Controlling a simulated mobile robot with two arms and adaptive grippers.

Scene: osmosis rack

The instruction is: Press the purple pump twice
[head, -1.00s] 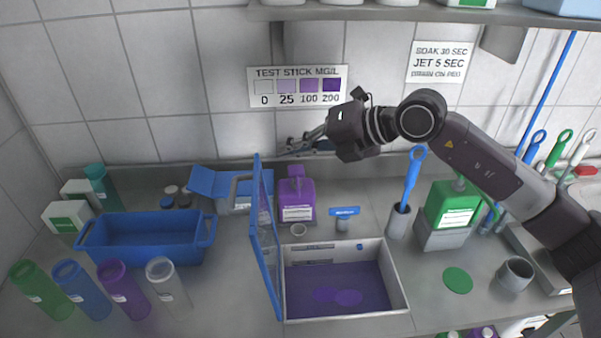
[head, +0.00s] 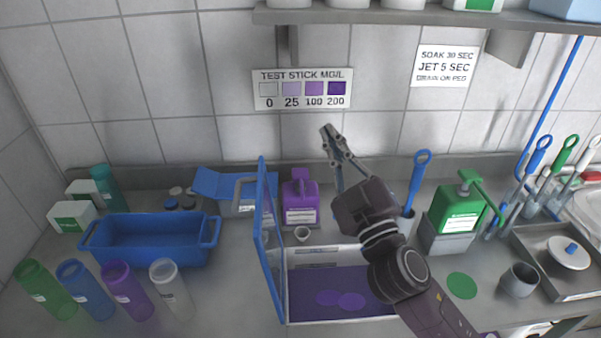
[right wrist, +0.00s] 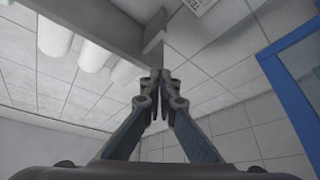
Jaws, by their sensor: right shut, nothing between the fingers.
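The purple pump bottle (head: 300,203) stands upright at the back of the counter, with its pump head (head: 300,175) on top. My right gripper (head: 328,128) is in front of the wall, above and to the right of the purple pump, pointing up and apart from it. It is shut and empty. In the right wrist view the closed fingertips (right wrist: 160,75) point up toward the shelf, and no pump shows there. My left gripper is not in view.
A blue-framed open door (head: 268,240) stands just left of a purple-floored tray (head: 330,300). A green pump bottle (head: 458,209) is to the right. A blue-handled brush (head: 417,180) stands behind my right arm. A shelf (head: 420,17) runs overhead.

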